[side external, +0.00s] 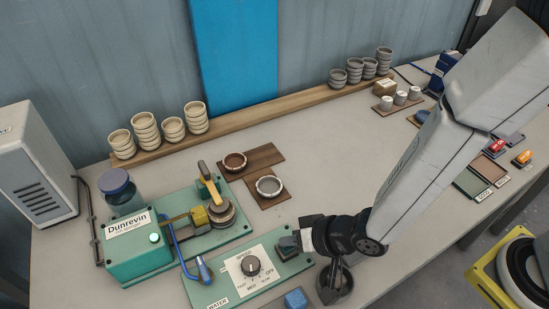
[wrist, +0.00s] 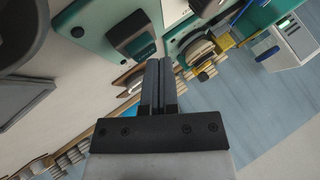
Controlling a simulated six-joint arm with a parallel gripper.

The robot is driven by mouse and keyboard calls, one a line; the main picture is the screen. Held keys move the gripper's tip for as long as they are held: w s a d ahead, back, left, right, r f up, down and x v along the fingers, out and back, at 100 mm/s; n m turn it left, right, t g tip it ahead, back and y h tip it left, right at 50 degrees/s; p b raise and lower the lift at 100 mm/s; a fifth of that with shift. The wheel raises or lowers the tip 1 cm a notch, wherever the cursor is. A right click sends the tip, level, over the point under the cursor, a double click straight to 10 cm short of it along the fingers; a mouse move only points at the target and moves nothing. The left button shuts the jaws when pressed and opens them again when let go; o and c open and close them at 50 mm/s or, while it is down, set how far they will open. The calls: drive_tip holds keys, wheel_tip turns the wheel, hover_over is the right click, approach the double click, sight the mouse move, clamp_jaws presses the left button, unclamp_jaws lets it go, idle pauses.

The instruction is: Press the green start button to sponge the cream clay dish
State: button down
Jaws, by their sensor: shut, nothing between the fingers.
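The green start button (side external: 154,238) is a small bright disc on the front of the teal Dunrevin box (side external: 130,262). Beside the box, a yellow-brown sponge block (side external: 199,217) on an arm sits against a round wheel (side external: 223,219); I cannot tell clearly whether a dish rests on it. Cream clay dishes (side external: 145,130) stand in stacks on the back shelf. My gripper (side external: 284,244) is over the right end of the speed panel, well right of the button. In the wrist view my gripper's fingers (wrist: 161,84) are together and empty.
The speed panel (side external: 240,283) with its dark knob (side external: 250,266) lies between my gripper and the box. Brown boards (side external: 265,153) hold two small bowls behind the panel.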

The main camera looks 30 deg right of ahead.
sight(290, 248)
drive_tip(key=shift+r, duration=2.9)
drive_tip(key=shift+d, duration=0.1)
drive_tip(key=d+r+n+g+h, duration=0.1)
drive_tip(key=d+g+h, duration=0.1)
drive_tip(key=d, duration=1.2)
drive_tip(key=s+d+r+g+h, duration=0.1)
drive_tip(key=d+g+h, duration=0.1)
drive_tip(key=d, duration=1.2)
drive_tip(key=shift+s+r+n+g+h, duration=0.3)
drive_tip(key=shift+r+n+g+h, duration=0.1)
drive_tip(key=shift+h, duration=0.3)
idle(1.5)
